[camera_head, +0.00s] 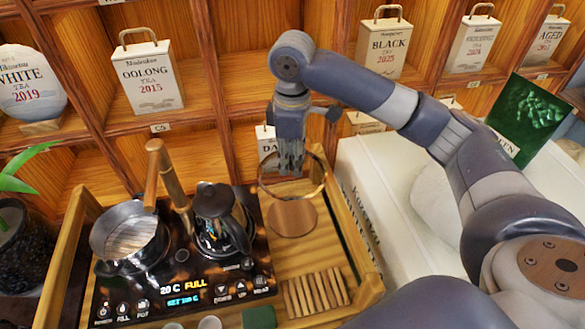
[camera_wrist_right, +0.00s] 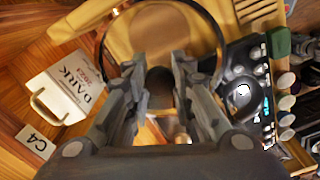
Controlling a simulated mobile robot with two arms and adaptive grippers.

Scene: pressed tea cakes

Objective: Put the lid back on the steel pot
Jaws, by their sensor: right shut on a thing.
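The steel pot (camera_head: 118,260) stands at the left end of the black cooker, its top uncovered and its wooden handle (camera_head: 151,178) sticking up. My right gripper (camera_head: 291,170) is shut on a round, see-through lid with a thin brownish rim (camera_head: 324,186), held level above a round wooden coaster (camera_head: 292,217), right of the pot. In the right wrist view, the lid's rim (camera_wrist_right: 222,45) curves around my right gripper (camera_wrist_right: 160,88). The gripped part of the lid is mostly hidden by the fingers. My left gripper is not in view.
A dark kettle (camera_head: 218,205) stands on the cooker (camera_head: 182,290) between the pot and the lid. A bamboo upright (camera_head: 176,188) rises behind the cooker. Shelves with tea boxes (camera_head: 148,78) close off the back. Wooden strips (camera_head: 316,293) lie at the tray's front right.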

